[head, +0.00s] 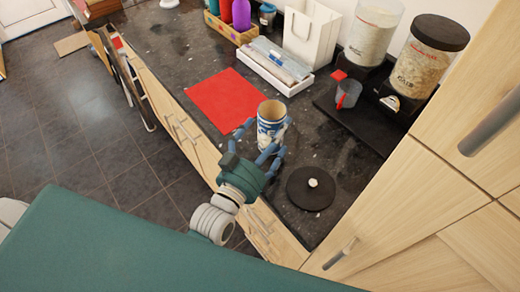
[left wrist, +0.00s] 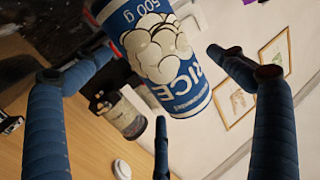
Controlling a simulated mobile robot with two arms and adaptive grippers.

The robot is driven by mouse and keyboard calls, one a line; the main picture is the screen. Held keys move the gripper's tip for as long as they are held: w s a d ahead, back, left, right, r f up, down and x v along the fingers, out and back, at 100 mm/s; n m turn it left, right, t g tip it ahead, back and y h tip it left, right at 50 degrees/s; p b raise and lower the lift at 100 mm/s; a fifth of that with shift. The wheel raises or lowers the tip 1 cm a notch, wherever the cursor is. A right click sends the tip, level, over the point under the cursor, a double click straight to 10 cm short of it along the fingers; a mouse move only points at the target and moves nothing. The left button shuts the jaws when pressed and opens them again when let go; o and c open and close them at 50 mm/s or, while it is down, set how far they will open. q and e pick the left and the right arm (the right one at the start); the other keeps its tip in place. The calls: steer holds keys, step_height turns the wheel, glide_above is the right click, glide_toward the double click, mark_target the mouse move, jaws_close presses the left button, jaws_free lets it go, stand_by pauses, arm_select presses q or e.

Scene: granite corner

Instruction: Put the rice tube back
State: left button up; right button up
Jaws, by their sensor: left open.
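The rice tube (head: 271,114), blue and white with a tan top, stands upright on the dark granite counter, right of a red mat. My left gripper (head: 262,143) is at the tube, its blue fingers apart on either side of the lower part. In the left wrist view the tube (left wrist: 168,60) shows its "RICE 500 g" label between the spread fingers; contact cannot be told. My right gripper is not in view.
The red mat (head: 228,100) lies left of the tube, a dark round lid (head: 312,188) to its right. Behind are a white tray (head: 274,75), a grey measuring cup (head: 347,93), a clear dispenser (head: 372,32) and a dark-lidded dispenser (head: 421,68). Tall cabinets (head: 425,190) bound the right.

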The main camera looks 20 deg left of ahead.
arm_select(q)
steer(key=s, duration=0.2)
steer(key=s+a+b, duration=0.1)
steer(key=s, duration=0.5)
steer(key=shift+s+a+b, duration=0.25)
steer(key=shift+a+b, duration=0.05)
steer(key=shift+b, duration=0.1)
steer(key=shift+s+a+r, duration=0.1)
steer(key=shift+s, duration=0.45)
